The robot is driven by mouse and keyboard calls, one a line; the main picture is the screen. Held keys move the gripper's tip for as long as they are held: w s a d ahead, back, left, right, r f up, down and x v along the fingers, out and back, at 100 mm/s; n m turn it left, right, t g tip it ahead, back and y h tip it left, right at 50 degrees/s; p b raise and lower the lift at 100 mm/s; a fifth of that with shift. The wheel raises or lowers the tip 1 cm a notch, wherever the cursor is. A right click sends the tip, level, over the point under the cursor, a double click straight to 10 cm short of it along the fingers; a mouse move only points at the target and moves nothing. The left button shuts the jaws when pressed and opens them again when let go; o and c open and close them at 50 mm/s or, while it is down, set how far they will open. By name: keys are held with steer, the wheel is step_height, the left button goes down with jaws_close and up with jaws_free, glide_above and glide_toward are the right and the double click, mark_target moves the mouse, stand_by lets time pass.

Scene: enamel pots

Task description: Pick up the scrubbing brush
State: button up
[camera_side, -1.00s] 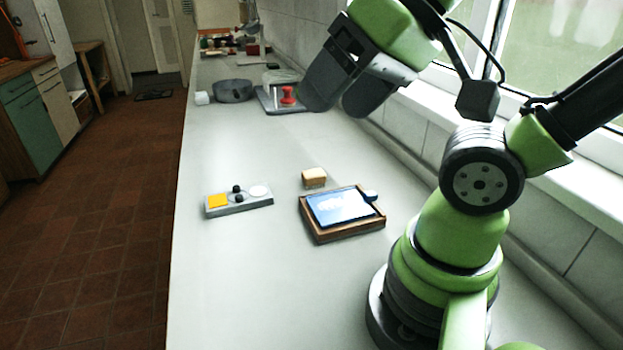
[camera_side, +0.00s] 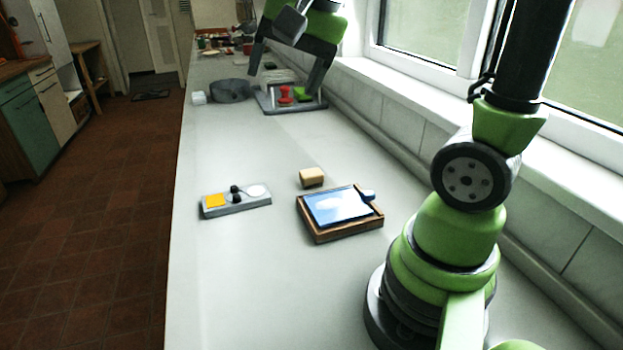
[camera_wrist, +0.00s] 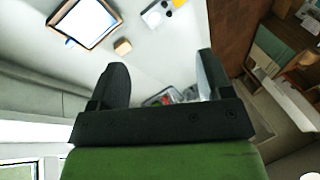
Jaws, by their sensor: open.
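I cannot clearly identify the scrubbing brush. A small tan block (camera_side: 312,177) on the worktop could be it, but no bristles can be made out; it also shows in the wrist view (camera_wrist: 122,47). My gripper (camera_side: 285,82) is open, its fingers spread wide, at the far part of the worktop. In the side view it overlaps a dark flat tray (camera_side: 290,108) with a red piece (camera_side: 285,94) and a green piece (camera_side: 301,94); its height above them is unclear. In the wrist view, nothing is between the fingertips of my gripper (camera_wrist: 160,65).
A wooden-framed tray with a blue-white panel (camera_side: 340,206) lies near the tan block. A grey board (camera_side: 236,205) with a yellow square and black knobs lies to its left. A dark round vessel (camera_side: 231,91) and white cube (camera_side: 199,98) stand farther back. The window wall bounds the right.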

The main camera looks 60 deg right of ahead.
steer(key=w+d+f+m+g, duration=0.2)
steer(key=w+d+f+m, duration=0.2)
steer(key=w+d+m, duration=0.15)
steer(key=m+g, duration=0.3)
steer(key=m, duration=0.6)
glide_above(311, 172)
steer(key=f, duration=2)
steer(key=shift+s+a, duration=0.15)
steer(key=shift+s, duration=0.15)
steer(key=shift+w+f, duration=0.15)
steer(key=shift+f, duration=1.45)
steer(key=shift+w+f, duration=0.1)
steer(key=shift+f, duration=1.45)
steer(key=c, duration=1.1)
steer(key=shift+r, duration=0.15)
step_height(311, 172, up, 10)
steer(key=shift+f, duration=0.1)
